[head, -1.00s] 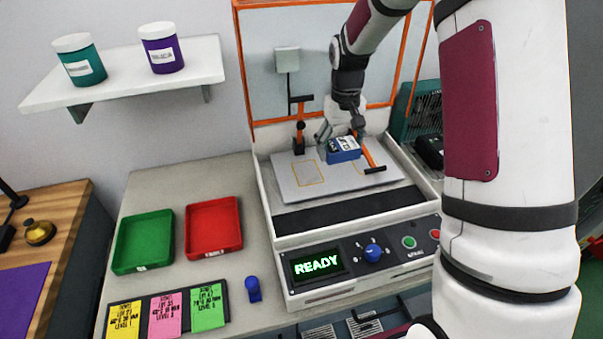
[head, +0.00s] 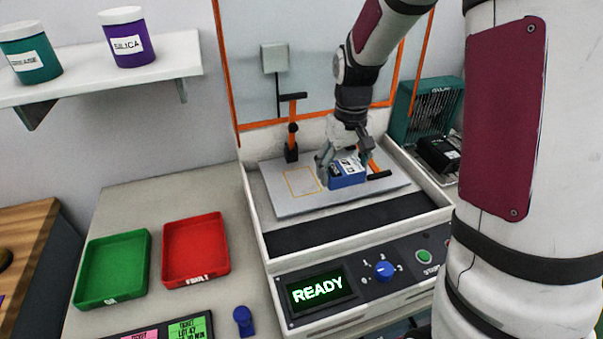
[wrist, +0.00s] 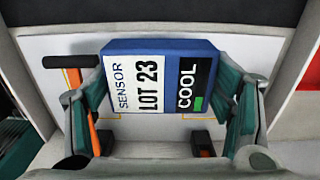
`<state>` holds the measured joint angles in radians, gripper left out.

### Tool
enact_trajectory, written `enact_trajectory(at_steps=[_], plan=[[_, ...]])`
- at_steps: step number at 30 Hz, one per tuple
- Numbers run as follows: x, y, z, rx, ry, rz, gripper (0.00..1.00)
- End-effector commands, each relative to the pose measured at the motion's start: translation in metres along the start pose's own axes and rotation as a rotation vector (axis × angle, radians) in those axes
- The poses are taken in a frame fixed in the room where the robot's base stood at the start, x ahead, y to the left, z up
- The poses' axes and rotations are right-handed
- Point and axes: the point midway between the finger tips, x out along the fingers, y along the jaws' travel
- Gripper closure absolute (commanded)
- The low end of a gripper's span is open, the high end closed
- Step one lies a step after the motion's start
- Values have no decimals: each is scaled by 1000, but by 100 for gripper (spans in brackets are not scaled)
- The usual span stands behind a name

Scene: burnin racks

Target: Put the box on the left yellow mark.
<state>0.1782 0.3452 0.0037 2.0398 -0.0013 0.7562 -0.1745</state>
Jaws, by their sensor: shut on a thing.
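The blue box (head: 347,174) has a white label reading SENSOR LOT 23 and a black COOL patch with a green bar, clear in the wrist view (wrist: 160,80). My gripper (head: 343,168) is shut on it, one finger on each side. The box is over the light plate (head: 285,204), right of the left yellow mark (head: 302,181), an empty outline. In the wrist view, pieces of yellow line (wrist: 120,117) show beside the box. The right mark is mostly hidden. I cannot tell whether the box touches the plate.
Orange-handled clamps stand at the plate's back left (head: 292,130) and on the right (head: 376,172), the right one close to the box. The machine's front panel reads READY (head: 318,290). Green (head: 113,270) and red (head: 196,250) trays lie left of the machine.

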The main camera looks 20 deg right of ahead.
Motion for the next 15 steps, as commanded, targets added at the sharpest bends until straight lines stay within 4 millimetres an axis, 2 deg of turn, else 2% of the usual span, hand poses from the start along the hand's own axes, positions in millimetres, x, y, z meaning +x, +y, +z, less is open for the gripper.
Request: enact_trajectory(at_steps=[3,9,15], plan=[[3,-23,-20,-5,-1,0,59],[7,-54,-49,-3,-1,0,59],[8,-66,-62,0,1,0,59]])
